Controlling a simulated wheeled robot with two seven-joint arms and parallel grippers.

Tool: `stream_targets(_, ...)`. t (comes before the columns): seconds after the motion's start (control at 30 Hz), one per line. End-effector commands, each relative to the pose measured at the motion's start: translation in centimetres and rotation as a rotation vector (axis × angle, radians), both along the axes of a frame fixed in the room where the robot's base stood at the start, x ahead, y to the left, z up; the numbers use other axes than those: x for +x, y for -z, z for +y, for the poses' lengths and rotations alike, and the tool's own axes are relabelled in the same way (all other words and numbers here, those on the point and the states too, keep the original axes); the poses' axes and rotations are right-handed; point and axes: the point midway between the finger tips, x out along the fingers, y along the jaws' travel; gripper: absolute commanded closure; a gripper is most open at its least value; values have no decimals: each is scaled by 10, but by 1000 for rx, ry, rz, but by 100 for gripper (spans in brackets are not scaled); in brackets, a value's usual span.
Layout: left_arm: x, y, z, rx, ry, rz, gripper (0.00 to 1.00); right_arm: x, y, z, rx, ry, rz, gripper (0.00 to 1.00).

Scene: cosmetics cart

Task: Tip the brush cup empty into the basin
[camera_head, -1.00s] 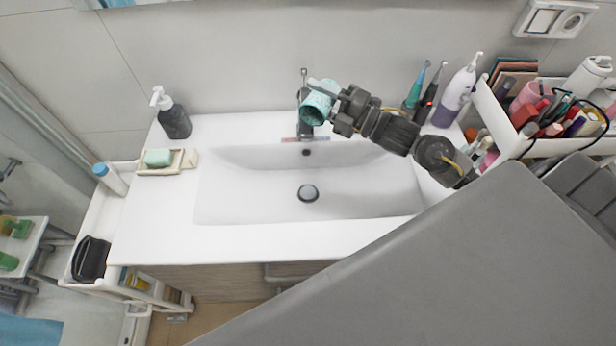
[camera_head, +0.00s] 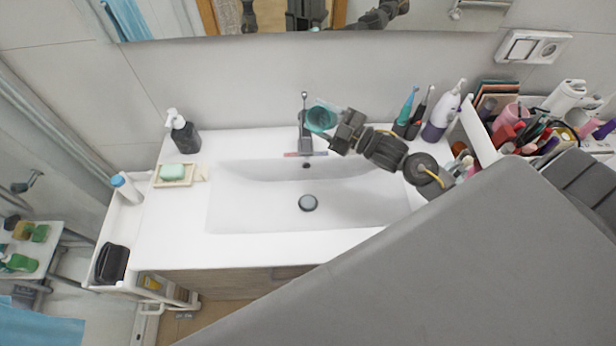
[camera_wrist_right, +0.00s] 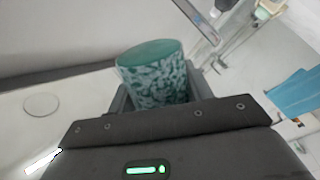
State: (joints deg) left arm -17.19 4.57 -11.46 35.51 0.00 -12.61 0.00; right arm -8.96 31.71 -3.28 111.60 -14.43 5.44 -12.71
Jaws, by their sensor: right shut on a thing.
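The brush cup (camera_head: 320,119) is teal with a mottled pattern. My right gripper (camera_head: 338,129) is shut on it and holds it in the air by the tap, above the back edge of the basin. In the head view its round end faces the camera. In the right wrist view the cup (camera_wrist_right: 157,82) stands between the fingers, with a plain teal end and patterned side. No brushes show in it; its inside is not clear. My left gripper is not in view.
The tap (camera_head: 305,130) stands close to the cup's left. A dark soap dispenser (camera_head: 185,136) and a soap dish (camera_head: 174,176) are on the left. Toothbrushes, a purple-white bottle (camera_head: 441,117) and a full cosmetics cart (camera_head: 475,135) crowd the right. My grey body covers the lower right.

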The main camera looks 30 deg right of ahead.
Motion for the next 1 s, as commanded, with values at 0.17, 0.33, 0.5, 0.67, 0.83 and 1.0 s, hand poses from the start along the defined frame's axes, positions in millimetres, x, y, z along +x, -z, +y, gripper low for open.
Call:
stream_targets(0.17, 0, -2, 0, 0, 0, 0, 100, 6, 4, -8, 190, 1, 129, 74)
stream_targets(0.33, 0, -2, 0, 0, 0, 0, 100, 14, 10, -19, 356, 0, 247, 74)
stream_targets(0.5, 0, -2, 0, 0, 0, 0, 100, 20, 17, -27, 499, 0, 345, 74)
stream_targets(0.67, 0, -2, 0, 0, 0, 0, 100, 23, 21, -31, 592, -1, 410, 74)
stream_targets(0.83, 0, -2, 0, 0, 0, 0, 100, 24, 23, -34, 640, -2, 445, 74)
stream_targets(1.0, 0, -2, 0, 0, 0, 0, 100, 25, 24, -34, 654, -2, 454, 74)
